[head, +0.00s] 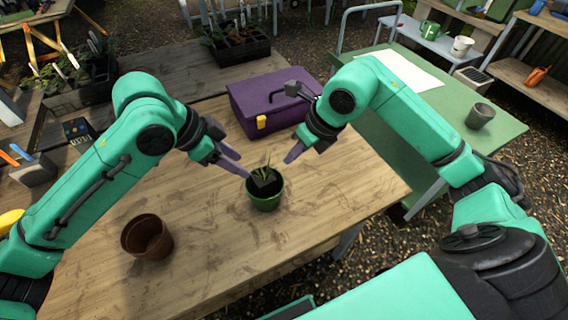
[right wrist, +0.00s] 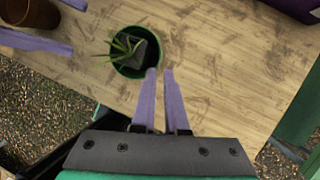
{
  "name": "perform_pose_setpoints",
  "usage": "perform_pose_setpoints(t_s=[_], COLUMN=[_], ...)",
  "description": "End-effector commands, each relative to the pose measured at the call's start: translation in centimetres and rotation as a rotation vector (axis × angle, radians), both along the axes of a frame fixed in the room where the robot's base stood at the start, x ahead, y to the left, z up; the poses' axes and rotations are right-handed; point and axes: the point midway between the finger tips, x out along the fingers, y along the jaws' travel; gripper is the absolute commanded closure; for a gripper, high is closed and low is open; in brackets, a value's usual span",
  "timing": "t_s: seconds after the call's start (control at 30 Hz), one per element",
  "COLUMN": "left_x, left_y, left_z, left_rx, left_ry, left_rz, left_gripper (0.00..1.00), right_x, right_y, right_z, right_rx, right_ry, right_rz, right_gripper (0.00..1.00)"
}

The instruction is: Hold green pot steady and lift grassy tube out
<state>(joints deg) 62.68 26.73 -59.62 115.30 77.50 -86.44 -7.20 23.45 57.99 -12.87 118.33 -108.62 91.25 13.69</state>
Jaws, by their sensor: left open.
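The green pot (head: 264,202) stands upright on the wooden table. The grassy tube, a dark square-topped cell with thin green leaves (head: 265,183), sits inside it; its lower part is hidden. Both show in the right wrist view, the pot (right wrist: 128,74) and the tube (right wrist: 146,52), ahead of the fingertips. My left gripper (head: 231,161) is open, its fingers at the pot's upper left; contact cannot be told. My right gripper (head: 293,153) is above and right of the pot, apart from it. Its fingers (right wrist: 160,70) have a narrow gap with nothing between them.
An empty brown pot (head: 147,238) stands at the table's left front. A purple toolbox (head: 275,101) sits behind the green pot. A green table (head: 440,109) with a grey pot (head: 480,116) is at the right. The wood right of the green pot is clear.

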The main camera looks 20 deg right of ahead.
Motion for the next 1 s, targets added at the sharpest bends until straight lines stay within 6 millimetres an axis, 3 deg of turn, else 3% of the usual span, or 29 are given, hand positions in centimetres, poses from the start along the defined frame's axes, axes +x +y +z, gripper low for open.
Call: perform_pose_setpoints(t_s=[0.2,0.4,0.7,0.77,1.0], left_x=[0.0,0.0,0.0,0.0,0.0], left_y=[0.0,0.0,0.0,0.0,0.0], left_z=[0.0,0.0,0.0,0.0,0.0], left_rx=[0.000,0.000,0.000,0.000,0.000], left_ry=[0.000,0.000,0.000,0.000,0.000], left_rz=[0.000,0.000,0.000,0.000,0.000], left_gripper=[0.50,0.50,0.50,0.50,0.50], right_x=[1.6,2.6,2.8,2.8,2.9], right_y=[1.5,2.4,2.5,2.5,2.5], right_z=[-5.0,-8.0,-8.7,-8.6,-8.6], right_rx=[0.006,0.004,0.001,0.001,0.001], right_ry=[0.006,0.003,0.000,0.000,0.000], right_rz=[0.000,0.001,0.002,0.002,0.002], right_gripper=[0.89,0.89,0.89,1.00,1.00])
